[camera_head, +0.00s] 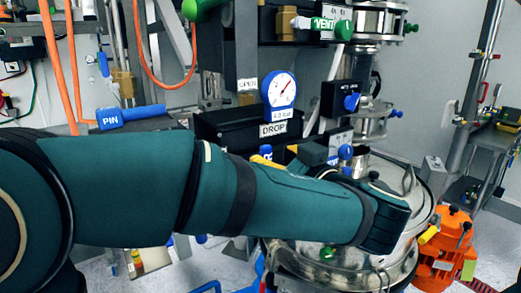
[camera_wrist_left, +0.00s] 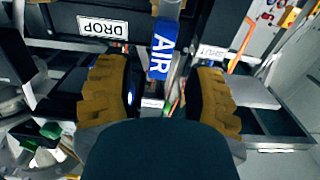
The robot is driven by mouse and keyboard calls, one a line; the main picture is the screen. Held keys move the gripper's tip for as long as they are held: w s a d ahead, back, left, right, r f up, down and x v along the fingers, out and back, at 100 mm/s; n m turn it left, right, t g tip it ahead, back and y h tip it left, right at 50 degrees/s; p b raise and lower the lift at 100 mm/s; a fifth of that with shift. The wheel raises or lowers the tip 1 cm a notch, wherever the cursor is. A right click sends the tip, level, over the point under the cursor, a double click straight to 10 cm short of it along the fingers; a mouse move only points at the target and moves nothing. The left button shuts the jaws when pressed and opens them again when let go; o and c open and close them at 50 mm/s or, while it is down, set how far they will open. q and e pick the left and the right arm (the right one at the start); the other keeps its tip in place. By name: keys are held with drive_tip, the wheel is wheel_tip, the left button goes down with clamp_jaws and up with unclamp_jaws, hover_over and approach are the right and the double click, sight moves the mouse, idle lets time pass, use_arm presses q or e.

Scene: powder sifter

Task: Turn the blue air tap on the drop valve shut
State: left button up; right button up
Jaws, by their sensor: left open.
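The blue air tap handle (camera_wrist_left: 163,48), marked AIR, shows in the left wrist view below a grey pipe end. Its long side runs up and down in that picture. My left gripper (camera_wrist_left: 160,95) is open, with one amber ridged finger on each side. The handle appears ahead of the gap between them, and I see no contact. The DROP label (camera_wrist_left: 103,27) is left of the tap; in the head view the DROP label (camera_head: 273,129) sits under a gauge. My right gripper is out of view.
A blue-rimmed gauge (camera_head: 280,89) stands above the drop valve. A blue PIN handle (camera_head: 130,116) is to the left, and a green VENT handle (camera_head: 332,25) is above. A steel vessel (camera_head: 340,262) lies below my arm. An orange unit (camera_head: 446,245) stands at right.

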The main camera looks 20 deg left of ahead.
sight(260, 152)
use_arm(q)
drive_tip(key=shift+x, duration=2.45)
drive_tip(key=shift+w, duration=0.1)
clamp_jaws()
